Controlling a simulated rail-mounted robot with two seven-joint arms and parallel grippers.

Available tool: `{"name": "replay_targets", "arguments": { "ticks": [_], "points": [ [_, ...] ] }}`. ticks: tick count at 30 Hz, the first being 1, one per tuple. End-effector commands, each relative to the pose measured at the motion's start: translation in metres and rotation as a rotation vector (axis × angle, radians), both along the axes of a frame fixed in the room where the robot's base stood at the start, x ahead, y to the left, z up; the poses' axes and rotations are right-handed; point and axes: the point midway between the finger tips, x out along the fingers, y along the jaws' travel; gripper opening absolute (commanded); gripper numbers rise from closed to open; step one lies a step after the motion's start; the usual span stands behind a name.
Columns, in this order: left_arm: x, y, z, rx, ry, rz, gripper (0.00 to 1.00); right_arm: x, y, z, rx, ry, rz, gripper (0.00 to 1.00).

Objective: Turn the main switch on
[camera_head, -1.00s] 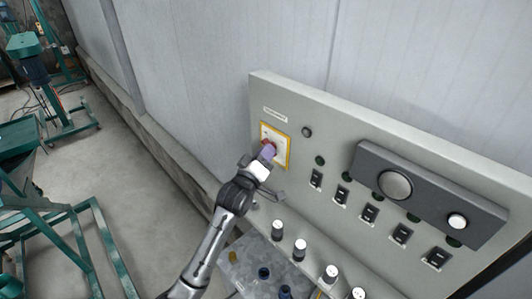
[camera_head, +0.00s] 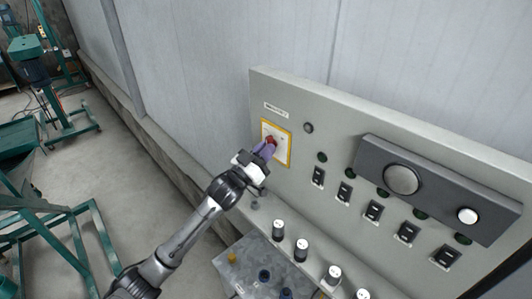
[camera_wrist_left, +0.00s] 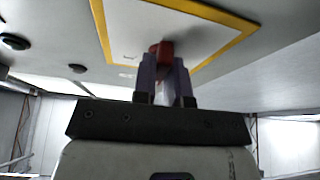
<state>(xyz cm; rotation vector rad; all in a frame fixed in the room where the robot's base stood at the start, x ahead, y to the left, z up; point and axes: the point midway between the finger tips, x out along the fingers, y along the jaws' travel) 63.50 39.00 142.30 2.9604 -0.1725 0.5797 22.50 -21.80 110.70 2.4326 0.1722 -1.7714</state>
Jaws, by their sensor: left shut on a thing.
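The main switch is a red knob (camera_head: 271,141) on a white plate with a yellow border (camera_head: 288,150), at the left end of the grey control panel. My left gripper (camera_head: 264,150), with purple fingers, is at the knob. In the left wrist view the two fingers (camera_wrist_left: 164,75) stand on either side of the red knob (camera_wrist_left: 163,52) and are shut on it. The fingers hide part of the knob, and I cannot read its exact angle. My right gripper is not in view.
The panel (camera_head: 330,110) carries several black rocker switches (camera_head: 345,192) and a dark raised box (camera_head: 430,193) to the right. Several knobs (camera_head: 301,250) stand along the ledge below. Green metal frames (camera_head: 60,240) stand on the floor at left.

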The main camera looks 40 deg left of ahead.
Motion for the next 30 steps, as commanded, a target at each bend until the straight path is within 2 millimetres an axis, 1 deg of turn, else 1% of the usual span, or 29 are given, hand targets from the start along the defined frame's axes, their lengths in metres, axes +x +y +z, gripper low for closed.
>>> {"name": "replay_targets", "arguments": {
  "ticks": [7,18,24,30],
  "points": [
    [0.0,0.003,0.0,0.239,-0.029,0.002,0.0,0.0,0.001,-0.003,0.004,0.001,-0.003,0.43],
    [0.001,0.005,0.002,0.569,-0.076,0.001,0.0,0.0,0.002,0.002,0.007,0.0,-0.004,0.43],
    [0.001,0.006,0.003,0.71,-0.095,0.001,0.0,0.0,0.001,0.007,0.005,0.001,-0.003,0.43],
    [0.001,0.006,0.003,0.81,-0.109,0.001,0.0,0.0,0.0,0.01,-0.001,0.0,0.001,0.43]
  ]
}}
